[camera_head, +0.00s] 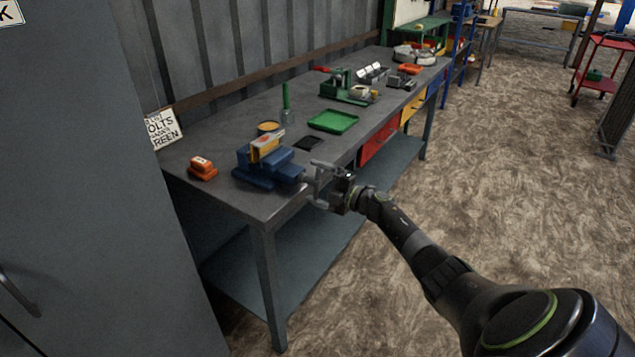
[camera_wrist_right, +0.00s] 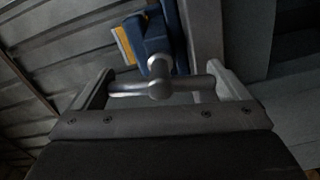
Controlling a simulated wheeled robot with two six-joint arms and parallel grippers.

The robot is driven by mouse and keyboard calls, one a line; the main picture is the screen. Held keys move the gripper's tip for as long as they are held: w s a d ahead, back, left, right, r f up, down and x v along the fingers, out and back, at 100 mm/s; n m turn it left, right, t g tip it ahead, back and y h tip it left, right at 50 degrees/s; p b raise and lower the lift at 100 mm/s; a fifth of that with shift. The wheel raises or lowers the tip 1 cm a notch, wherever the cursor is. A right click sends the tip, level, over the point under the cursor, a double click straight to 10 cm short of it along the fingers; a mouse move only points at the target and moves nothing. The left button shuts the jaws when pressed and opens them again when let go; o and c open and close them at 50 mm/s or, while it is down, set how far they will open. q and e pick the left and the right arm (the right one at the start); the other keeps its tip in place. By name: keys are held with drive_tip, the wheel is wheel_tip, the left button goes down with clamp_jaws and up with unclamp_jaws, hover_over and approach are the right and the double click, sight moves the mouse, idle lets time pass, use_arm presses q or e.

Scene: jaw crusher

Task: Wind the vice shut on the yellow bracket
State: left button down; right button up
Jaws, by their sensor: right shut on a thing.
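The blue vice (camera_head: 262,180) stands on the near end of the workbench. The yellow bracket (camera_head: 268,144) sits upright at the top of its jaws; I cannot tell whether a gap is left beside it. In the right wrist view the blue vice body (camera_wrist_right: 167,32) and the yellow bracket (camera_wrist_right: 124,44) show beyond the fingers. My right gripper (camera_head: 322,184) is at the vice's front, past the bench edge. It is shut on the grey vice handle (camera_wrist_right: 160,88), whose crossbar spans between the two fingers. My left gripper is out of view.
An orange object (camera_head: 202,170) lies left of the vice. A black pad (camera_head: 308,143), a green tray (camera_head: 333,121) and a green device (camera_head: 345,92) stand further along the workbench (camera_head: 226,195). A grey cabinet is at the left.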

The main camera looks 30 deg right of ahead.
idle(0.3)
drive_tip(key=o, duration=0.6)
drive_tip(key=shift+s, duration=0.1)
drive_tip(key=b+v, duration=0.1)
drive_tip(key=v, duration=1.6)
drive_tip(key=shift+s+d+f+b, duration=0.1)
drive_tip(key=shift+d+b, duration=0.05)
drive_tip(key=shift+b, duration=0.25)
drive_tip(key=shift+f, duration=0.1)
